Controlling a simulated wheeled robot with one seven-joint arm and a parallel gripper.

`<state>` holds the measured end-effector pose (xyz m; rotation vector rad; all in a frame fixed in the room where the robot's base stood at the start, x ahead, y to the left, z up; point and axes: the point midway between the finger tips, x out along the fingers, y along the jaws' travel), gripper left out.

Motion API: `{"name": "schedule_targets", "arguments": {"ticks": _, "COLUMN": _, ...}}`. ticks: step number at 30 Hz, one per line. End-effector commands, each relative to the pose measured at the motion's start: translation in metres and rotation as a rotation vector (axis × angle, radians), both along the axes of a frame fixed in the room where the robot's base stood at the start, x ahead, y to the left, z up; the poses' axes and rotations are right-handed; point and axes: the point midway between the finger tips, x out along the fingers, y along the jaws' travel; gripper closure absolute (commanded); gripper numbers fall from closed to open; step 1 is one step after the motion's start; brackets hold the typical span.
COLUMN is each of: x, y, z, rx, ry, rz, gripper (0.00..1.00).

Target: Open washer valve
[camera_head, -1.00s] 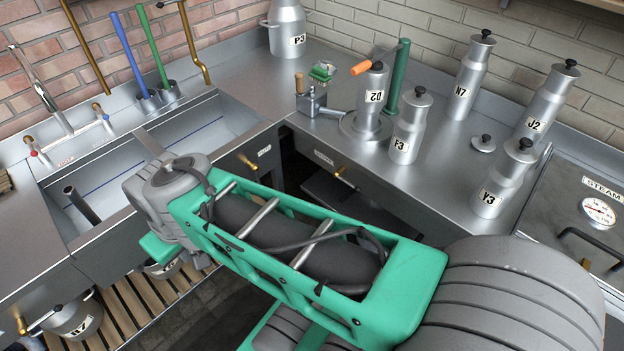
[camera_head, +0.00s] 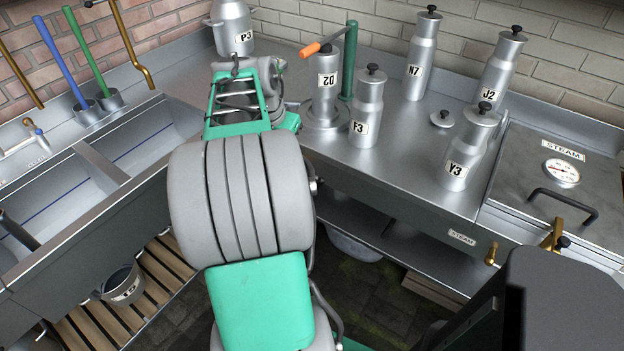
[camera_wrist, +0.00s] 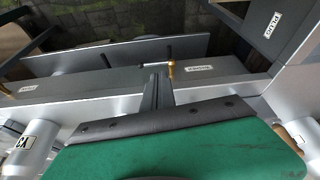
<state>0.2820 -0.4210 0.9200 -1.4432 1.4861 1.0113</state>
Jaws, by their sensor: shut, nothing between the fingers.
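In the wrist view a small brass valve (camera_wrist: 171,68) with a pale lever pointing left sits on the grey front panel of the counter. A white label (camera_wrist: 199,66) is beside it, too small to read surely. My gripper (camera_wrist: 156,84) is shut and empty, with its dark fingers pointing at the panel just beside the valve. I cannot tell whether they touch the lever. In the head view my own arm hides my gripper and this valve.
The steam valve (camera_head: 491,254) is farther right on the front panel. Sinks (camera_head: 85,165) are at left. A lower shelf (camera_head: 400,235) lies under the counter.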

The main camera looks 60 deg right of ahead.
Motion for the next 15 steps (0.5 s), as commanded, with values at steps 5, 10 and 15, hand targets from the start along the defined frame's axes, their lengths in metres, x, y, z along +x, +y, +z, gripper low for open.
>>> {"name": "schedule_targets", "arguments": {"ticks": 5, "x": -0.033, "y": -0.032, "z": -0.008, "rx": -0.013, "ry": -0.006, "rz": -0.142, "gripper": 1.00}}
{"name": "schedule_targets", "arguments": {"ticks": 10, "x": -0.032, "y": -0.031, "z": -0.006, "rx": -0.013, "ry": -0.006, "rz": -0.138, "gripper": 1.00}}
{"name": "schedule_targets", "arguments": {"ticks": 15, "x": -0.032, "y": -0.032, "z": -0.012, "rx": -0.012, "ry": -0.005, "rz": -0.135, "gripper": 1.00}}
